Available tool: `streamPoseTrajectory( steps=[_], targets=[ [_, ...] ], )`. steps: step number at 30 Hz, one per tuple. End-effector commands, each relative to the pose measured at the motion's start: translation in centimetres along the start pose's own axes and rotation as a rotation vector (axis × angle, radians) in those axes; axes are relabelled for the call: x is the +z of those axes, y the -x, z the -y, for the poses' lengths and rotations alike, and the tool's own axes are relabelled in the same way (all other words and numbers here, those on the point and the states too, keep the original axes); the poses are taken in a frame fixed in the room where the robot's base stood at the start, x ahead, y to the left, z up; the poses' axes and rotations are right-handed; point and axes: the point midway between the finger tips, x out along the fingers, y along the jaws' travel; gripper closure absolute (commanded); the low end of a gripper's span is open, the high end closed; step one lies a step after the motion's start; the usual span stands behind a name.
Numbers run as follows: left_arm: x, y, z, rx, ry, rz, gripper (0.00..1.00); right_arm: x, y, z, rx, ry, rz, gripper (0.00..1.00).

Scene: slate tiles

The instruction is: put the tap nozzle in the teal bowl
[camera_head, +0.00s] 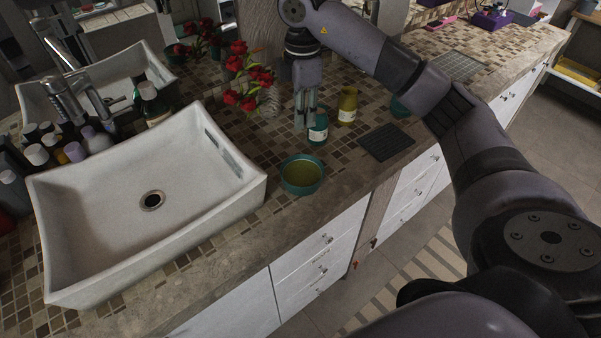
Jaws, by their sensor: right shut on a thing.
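The teal bowl (303,190) stands on the counter, just right of the white sink, and its olive-coloured inside looks empty. My right gripper (305,124) points down behind the bowl, above and beyond it in the picture. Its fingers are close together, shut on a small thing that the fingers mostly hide. I cannot make out for certain that it is the tap nozzle, and I see no tap nozzle elsewhere. My left gripper is not in view.
A teal bottle (318,133) stands right by my right fingertips in the picture, with an olive bottle (347,107) beyond it. A dark ribbed mat (386,142) lies to the right. Red flowers (247,90) stand behind left. The white sink (110,235) fills the left.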

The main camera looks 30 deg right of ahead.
Motion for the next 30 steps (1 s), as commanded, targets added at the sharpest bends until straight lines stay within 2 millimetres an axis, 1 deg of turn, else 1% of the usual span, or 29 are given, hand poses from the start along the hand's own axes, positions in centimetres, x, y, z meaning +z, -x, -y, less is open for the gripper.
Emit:
streamPoseTrajectory(
  steps=[1, 6, 8, 9, 11, 12, 15, 18, 23, 27, 30],
  targets=[
    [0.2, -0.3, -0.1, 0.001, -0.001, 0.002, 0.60, -0.1, -1.4, 0.1, -0.007, 0.001, 0.000, 1.00],
    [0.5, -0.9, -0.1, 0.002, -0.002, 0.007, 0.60, -0.1, -5.6, 0.3, -0.010, 0.002, -0.002, 1.00],
    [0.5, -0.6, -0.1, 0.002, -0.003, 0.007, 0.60, -0.1, -7.0, 0.3, -0.010, 0.003, 0.000, 1.00],
    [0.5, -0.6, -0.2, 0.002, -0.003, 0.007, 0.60, 0.0, -8.1, 0.3, -0.009, 0.002, 0.000, 1.00],
    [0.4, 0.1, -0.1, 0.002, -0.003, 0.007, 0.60, 0.0, -9.4, 0.2, -0.008, 0.002, 0.002, 1.00],
    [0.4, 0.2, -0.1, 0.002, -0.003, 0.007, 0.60, 0.0, -10.4, 0.3, -0.008, 0.003, 0.002, 1.00],
    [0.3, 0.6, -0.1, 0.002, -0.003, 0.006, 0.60, 0.0, -12.5, 0.2, -0.006, 0.003, 0.001, 1.00],
    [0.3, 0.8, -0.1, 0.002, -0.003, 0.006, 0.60, 0.0, -13.9, 0.1, -0.004, 0.003, 0.000, 1.00],
    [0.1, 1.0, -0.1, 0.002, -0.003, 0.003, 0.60, 0.0, -15.2, 0.1, -0.003, 0.004, 0.001, 1.00],
    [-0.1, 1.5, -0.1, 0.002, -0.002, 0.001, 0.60, -0.1, -17.4, 0.2, -0.005, 0.004, 0.001, 1.00],
    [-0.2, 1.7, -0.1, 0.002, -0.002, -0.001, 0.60, 0.0, -18.5, 0.2, -0.004, 0.004, 0.000, 1.00]
  ],
)
